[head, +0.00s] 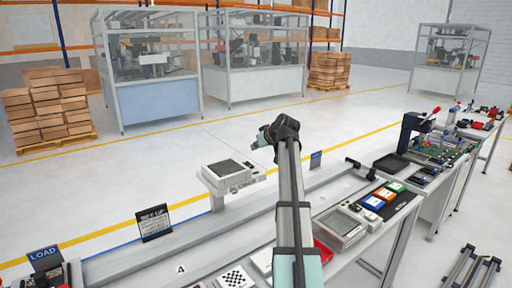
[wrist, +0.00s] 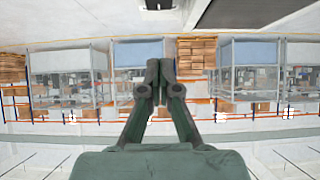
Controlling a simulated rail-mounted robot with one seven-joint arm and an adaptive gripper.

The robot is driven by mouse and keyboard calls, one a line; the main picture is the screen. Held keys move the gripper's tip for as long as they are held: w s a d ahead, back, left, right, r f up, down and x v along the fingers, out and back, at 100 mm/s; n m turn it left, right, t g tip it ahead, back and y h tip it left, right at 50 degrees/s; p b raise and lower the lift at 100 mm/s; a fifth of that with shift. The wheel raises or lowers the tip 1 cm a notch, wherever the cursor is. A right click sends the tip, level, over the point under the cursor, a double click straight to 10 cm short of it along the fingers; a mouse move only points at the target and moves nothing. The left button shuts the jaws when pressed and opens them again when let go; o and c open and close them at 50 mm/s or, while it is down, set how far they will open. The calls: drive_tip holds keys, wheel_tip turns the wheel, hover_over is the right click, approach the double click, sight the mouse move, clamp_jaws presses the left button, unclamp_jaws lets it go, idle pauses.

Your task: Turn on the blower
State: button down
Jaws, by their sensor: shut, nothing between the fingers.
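A white box-shaped device with a dark panel on top (head: 233,170) stands on a post beyond the rail; it looks most like the blower, but I cannot be sure. Small controls show on its near side, too small to read. My gripper (head: 262,137) is at the end of my raised arm, above and to the right of this device and apart from it. In the wrist view, my gripper (wrist: 161,72) is shut, with its fingertips together and nothing between them. The wrist picture appears upside down.
A grey-screened instrument (head: 342,226) and several coloured boxes (head: 384,197) stand on the near bench. A "SET UP" sign (head: 153,222) stands left along the rail. Stacked cartons (head: 45,105) and glazed machine cabinets (head: 150,70) stand far back, with open floor before them.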

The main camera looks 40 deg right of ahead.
drive_tip(key=p, duration=0.2)
hover_over(248, 164)
drive_tip(key=s, duration=0.1)
drive_tip(key=f, duration=0.3)
drive_tip(key=shift+a+f, duration=0.25)
drive_tip(key=shift+f, duration=0.1)
drive_tip(key=f+p, duration=0.1)
drive_tip(key=f, duration=0.2)
drive_tip(key=shift+w+f+p, duration=0.1)
drive_tip(key=shift+w+p, duration=0.25)
drive_tip(key=shift+w+f, duration=0.15)
drive_tip(key=shift+f, duration=0.6)
drive_tip(key=shift+d, duration=0.15)
